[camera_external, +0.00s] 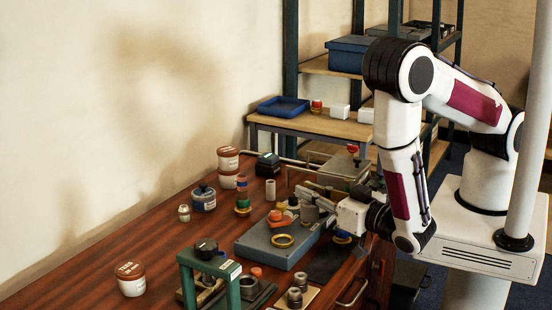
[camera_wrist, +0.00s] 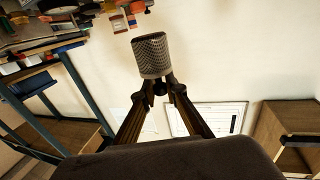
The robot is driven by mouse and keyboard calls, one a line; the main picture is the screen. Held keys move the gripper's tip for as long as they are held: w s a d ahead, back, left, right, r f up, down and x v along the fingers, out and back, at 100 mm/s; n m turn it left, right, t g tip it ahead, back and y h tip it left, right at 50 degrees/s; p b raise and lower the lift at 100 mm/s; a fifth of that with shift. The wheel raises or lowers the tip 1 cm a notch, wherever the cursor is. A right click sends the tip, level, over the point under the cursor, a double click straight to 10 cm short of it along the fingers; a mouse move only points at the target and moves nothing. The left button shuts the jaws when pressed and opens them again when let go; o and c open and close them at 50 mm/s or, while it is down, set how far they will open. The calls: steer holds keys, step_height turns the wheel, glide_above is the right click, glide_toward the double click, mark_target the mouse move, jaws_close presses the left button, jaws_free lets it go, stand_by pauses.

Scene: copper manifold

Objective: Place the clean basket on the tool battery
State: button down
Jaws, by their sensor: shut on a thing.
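The basket (camera_wrist: 152,55) is a small grey-brown mesh cup in the wrist view. My gripper (camera_wrist: 160,84) is shut on its near end, with the fingertips closed against it. A dark block with a green top (camera_external: 268,164), which looks like the tool battery, stands at the back of the bench, left of and beyond my gripper. Nothing visible rests on it.
A pale cylinder (camera_external: 270,190) and a stack of coloured rings (camera_external: 242,195) stand near the dark block. A green frame (camera_external: 210,270) is in front.

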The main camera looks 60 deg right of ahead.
steer(key=w+d+m+g+h, duration=0.1)
steer(key=w+d+m+h, duration=0.15)
steer(key=w+d, duration=0.65)
steer(key=w+d+m+g+h, duration=0.1)
steer(key=w+d+g+h, duration=0.15)
steer(key=d, duration=1.25)
steer(key=w+d+m+g+h, duration=0.1)
steer(key=w+d+m+h, duration=0.3)
steer(key=d, duration=0.7)
steer(key=w+d+r+n+t+y, duration=0.2)
steer(key=w+d+n+y, duration=0.2)
steer(key=w+d, duration=0.65)
steer(key=w+a+r+n+t+y, duration=0.1)
steer(key=w+n+y, duration=0.3)
steer(key=w, duration=0.5)
steer(key=shift+a+r+t+y, duration=0.35)
steer(key=shift+a+t+y, duration=0.55)
steer(key=shift+y, duration=0.1)
steer(key=shift+w, duration=0.1)
step_height(320, 180, down, 6)
